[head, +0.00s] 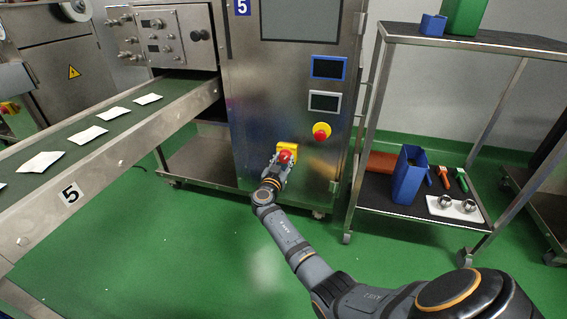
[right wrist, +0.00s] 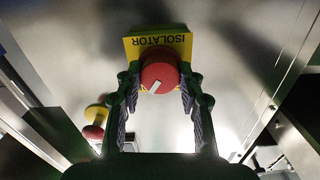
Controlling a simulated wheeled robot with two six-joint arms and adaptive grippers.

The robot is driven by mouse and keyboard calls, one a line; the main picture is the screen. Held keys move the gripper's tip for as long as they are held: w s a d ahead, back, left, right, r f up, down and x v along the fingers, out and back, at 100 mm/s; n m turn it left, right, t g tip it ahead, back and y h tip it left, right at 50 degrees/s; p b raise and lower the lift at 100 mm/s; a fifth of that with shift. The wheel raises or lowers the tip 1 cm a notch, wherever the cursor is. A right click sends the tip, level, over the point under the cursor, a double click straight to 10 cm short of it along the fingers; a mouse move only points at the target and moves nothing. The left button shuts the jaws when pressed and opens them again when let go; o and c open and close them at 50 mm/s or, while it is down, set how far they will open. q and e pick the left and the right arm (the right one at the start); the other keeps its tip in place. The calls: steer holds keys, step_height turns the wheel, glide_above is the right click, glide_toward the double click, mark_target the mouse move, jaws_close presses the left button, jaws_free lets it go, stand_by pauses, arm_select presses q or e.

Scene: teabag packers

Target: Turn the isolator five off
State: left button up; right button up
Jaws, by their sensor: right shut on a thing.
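The isolator is a red rotary knob (head: 285,156) on a yellow plate (head: 294,147), low on the front of the steel machine (head: 270,95) labelled 5. In the right wrist view the knob (right wrist: 158,72) shows a slanted white mark near its lower edge, and the plate (right wrist: 178,42) reads ISOLATOR upside down. My right gripper (head: 279,165) reaches it from the front. Its two fingers (right wrist: 158,90) are on either side of the knob, shut on it. My left gripper is in neither view.
A red stop button (head: 321,131) on yellow sits up and right of the isolator. A conveyor (head: 105,150) with white teabag packets runs at left. A shelf trolley (head: 410,207) with a blue container (head: 408,177) stands at right. The green floor in front is clear.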

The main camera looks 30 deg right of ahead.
steer(key=n+b, duration=0.1)
steer(key=n, duration=0.2)
steer(key=shift+f+n, duration=0.15)
steer(key=shift+n, duration=0.15)
steer(key=n, duration=0.3)
steer(key=shift+n, duration=0.3)
steer(key=n, duration=0.4)
steer(key=shift+a+n, duration=0.1)
steer(key=shift+n, duration=0.2)
steer(key=shift+n+p, duration=0.55)
steer(key=shift+n, duration=1.75)
steer(key=o, duration=1.2)
steer(key=v, duration=1.2)
